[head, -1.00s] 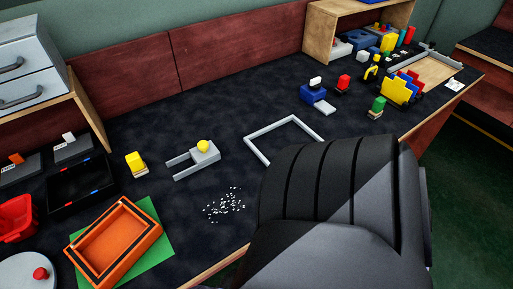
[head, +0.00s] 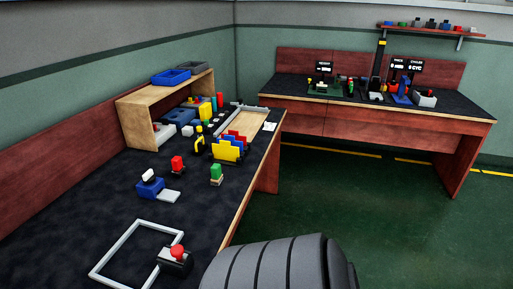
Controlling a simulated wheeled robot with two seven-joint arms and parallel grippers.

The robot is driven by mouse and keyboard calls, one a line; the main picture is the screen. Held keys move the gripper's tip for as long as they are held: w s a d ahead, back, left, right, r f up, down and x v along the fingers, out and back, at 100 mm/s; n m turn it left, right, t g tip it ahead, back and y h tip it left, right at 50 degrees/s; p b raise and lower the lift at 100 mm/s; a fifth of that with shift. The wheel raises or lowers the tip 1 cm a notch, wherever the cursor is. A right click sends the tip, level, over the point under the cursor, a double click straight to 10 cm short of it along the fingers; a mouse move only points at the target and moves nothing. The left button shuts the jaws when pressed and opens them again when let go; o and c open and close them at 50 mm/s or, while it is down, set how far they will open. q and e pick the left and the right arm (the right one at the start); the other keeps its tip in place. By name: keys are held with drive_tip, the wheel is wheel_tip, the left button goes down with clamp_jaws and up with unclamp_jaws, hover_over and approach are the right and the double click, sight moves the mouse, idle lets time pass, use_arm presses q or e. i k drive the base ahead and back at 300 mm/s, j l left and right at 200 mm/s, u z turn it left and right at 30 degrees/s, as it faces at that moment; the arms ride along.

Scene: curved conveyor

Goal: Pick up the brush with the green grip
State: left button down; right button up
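The brush with the green grip (head: 216,173) stands upright on the dark bench top in the head view, near the bench's right edge. Its grip is a green block above a pale lower part. A similar small piece with a red grip (head: 177,163) stands to its left and a little farther back. Neither of my grippers shows. A dark ribbed link of my arm fills the bottom middle, well in front of the brush, and nothing touches the brush.
A blue block-like device (head: 151,187) stands left of the brush. A rack of yellow, red and blue plates (head: 228,149) stands behind it. A light square frame (head: 128,243) and a red-knobbed dark piece (head: 175,258) lie nearer. A second bench (head: 370,98) stands beyond open green floor.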

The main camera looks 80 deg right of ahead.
sight(217, 178)
drive_tip(key=z, duration=0.45)
drive_tip(key=l+z, duration=0.15)
drive_tip(key=z, duration=1.2)
drive_tip(key=i+z, duration=0.1)
drive_tip(key=z, duration=0.4)
drive_tip(key=u, duration=1.15)
drive_tip(key=l+z, duration=0.1)
drive_tip(key=z, duration=1.05)
drive_tip(key=i+l, duration=0.2)
